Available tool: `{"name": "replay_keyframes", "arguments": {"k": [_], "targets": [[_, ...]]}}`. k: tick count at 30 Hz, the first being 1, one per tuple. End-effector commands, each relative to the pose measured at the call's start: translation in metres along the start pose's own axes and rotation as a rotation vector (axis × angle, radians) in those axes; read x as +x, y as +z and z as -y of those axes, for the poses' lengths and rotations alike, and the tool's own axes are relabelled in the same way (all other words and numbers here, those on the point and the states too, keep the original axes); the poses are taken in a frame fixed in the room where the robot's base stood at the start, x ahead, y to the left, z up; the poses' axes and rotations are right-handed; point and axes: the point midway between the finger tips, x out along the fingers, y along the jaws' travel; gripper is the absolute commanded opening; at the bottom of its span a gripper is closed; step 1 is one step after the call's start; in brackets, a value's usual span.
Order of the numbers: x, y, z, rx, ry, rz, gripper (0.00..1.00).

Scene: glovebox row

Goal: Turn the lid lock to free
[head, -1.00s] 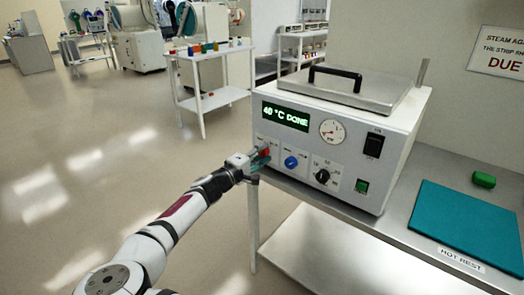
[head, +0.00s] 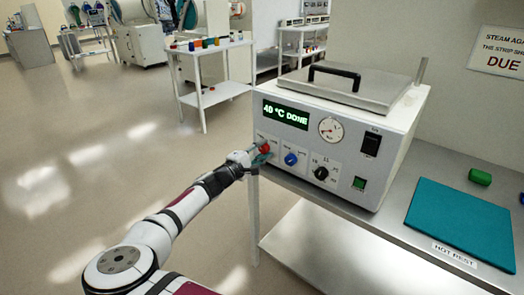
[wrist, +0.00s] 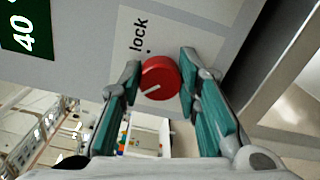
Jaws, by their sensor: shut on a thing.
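The lid lock is a red round knob (wrist: 160,78) with a white pointer line, on the front panel of a white steriliser-like box (head: 335,125). In the wrist view it sits beside a label (wrist: 139,35) reading "lock", and its line slants to the lower left of the picture. My gripper (wrist: 162,70) has its teal fingers on both sides of the knob, shut on it. In the head view the knob (head: 265,149) shows just past my gripper (head: 257,156). The display (head: 286,114) reads "40 °C DONE". The metal lid (head: 345,88) with a black handle lies closed on top.
A blue knob (head: 291,159), a black knob (head: 321,173), a green button (head: 359,183) and a black switch (head: 371,143) share the panel. Floor at left is clear.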

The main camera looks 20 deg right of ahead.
Motion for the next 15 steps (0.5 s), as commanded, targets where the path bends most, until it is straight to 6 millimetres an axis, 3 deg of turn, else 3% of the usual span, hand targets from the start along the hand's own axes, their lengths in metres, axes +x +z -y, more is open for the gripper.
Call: {"name": "replay_keyframes", "arguments": {"k": [3, 4, 6, 15], "targets": [[-0.0007, -0.0013, 0.0007, -0.001, -0.001, -0.003, 0.03], [-0.0007, -0.0013, 0.0007, -0.001, -0.001, -0.003, 0.37], [-0.0006, -0.0012, 0.0006, -0.001, -0.001, -0.003, 0.51], [-0.0009, -0.0005, 0.0003, 0.000, 0.000, -0.001, 0.51]]}}
